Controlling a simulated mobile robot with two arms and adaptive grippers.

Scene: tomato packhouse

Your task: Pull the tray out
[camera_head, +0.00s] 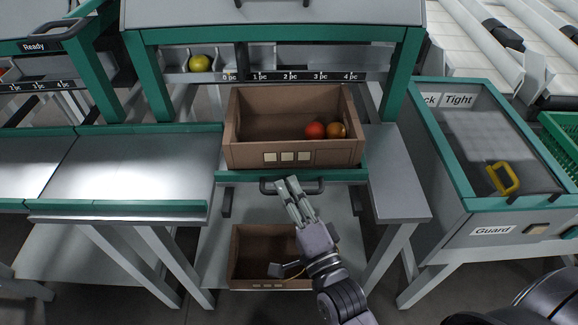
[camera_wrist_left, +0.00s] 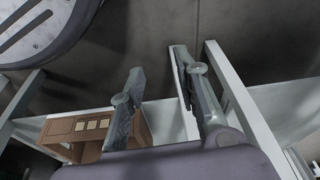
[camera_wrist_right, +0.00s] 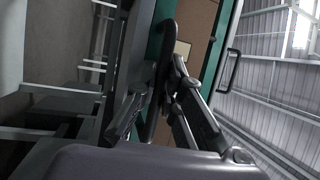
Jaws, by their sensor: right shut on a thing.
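The tray (camera_head: 345,176) has a green front edge with a dark handle (camera_head: 268,188) on it, under a brown crate (camera_head: 290,155). My right gripper (camera_head: 290,184) is shut on the handle, reaching up from below right. In the right wrist view the fingers (camera_wrist_right: 158,85) close around the dark handle bar (camera_wrist_right: 160,60), beside the green edge. Part of the handle is hidden by the fingers. My left gripper (camera_wrist_left: 160,72) is open and empty in the left wrist view, apart from the tray; it does not show in the head view.
The crate holds a red tomato (camera_head: 315,130) and an orange one (camera_head: 337,130). Another brown crate (camera_head: 250,250) stands on the lower shelf. A grey side table (camera_head: 405,190) and a guarded machine (camera_head: 480,225) stand to the right, a steel bench (camera_head: 120,170) to the left.

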